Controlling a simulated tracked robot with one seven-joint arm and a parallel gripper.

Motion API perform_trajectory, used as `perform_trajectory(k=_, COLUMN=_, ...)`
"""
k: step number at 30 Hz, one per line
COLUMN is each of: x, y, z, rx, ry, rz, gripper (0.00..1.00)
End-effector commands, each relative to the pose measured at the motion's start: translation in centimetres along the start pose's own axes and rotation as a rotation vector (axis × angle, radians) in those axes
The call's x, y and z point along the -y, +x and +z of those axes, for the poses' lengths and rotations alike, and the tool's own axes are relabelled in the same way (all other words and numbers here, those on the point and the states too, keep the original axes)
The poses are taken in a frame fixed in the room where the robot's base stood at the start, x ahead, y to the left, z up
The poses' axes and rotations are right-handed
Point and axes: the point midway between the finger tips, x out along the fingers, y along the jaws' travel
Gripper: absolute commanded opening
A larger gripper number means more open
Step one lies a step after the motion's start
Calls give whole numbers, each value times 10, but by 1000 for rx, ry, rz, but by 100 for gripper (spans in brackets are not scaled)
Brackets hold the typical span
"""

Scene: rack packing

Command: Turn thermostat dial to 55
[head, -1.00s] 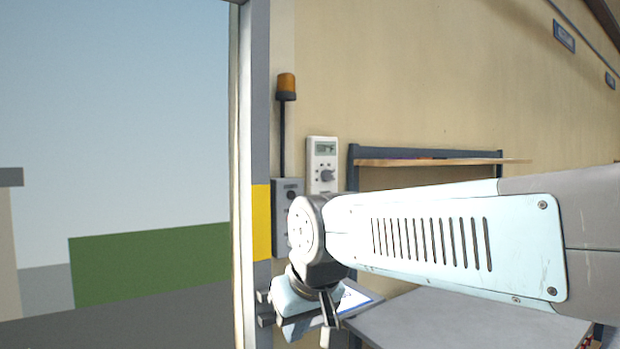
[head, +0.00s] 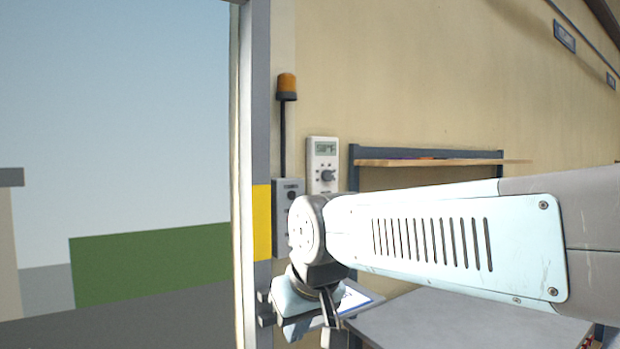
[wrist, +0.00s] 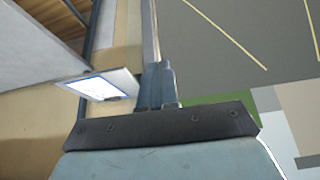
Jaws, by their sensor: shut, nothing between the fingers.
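The thermostat (head: 323,150) is a white upright box on the tan wall, left of centre in the head view. Its small display (head: 325,149) seems to read 58°F, though the digits are tiny. The dark round dial (head: 327,175) sits below the display. The lower end of the thermostat is hidden behind my arm. My gripper hangs well below the thermostat in the head view, partly hidden by my wrist. In the wrist view my gripper (wrist: 154,74) is shut and empty, apart from the dial. The thermostat does not show in the wrist view.
A grey control box (head: 288,190) with an amber beacon (head: 287,86) on a pole stands just left of the thermostat. A wooden shelf (head: 430,161) is to its right. A grey table (head: 470,320) lies below. A framed sheet (wrist: 101,85) is near my gripper.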

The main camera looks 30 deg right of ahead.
Motion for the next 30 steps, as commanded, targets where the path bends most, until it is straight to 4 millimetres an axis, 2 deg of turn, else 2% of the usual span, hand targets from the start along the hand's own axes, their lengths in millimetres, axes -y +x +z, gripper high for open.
perform_trajectory(k=9, x=0, y=0, z=0, rx=0, ry=0, rz=0, gripper=0)
perform_trajectory(k=11, x=0, y=0, z=-1, rx=-2, ry=2, rz=1, gripper=6)
perform_trajectory(k=14, x=-8, y=0, z=-13, rx=-30, ry=40, rz=21, gripper=15)
perform_trajectory(k=17, x=-30, y=0, z=-44, rx=-107, ry=139, rz=74, gripper=25)
perform_trajectory(k=20, x=-65, y=-3, z=-91, rx=-239, ry=283, rz=139, gripper=34)
perform_trajectory(k=24, x=-122, y=-13, z=-159, rx=-459, ry=477, rz=195, gripper=48)
perform_trajectory(k=30, x=-197, y=-32, z=-240, rx=-760, ry=676, rz=170, gripper=67)
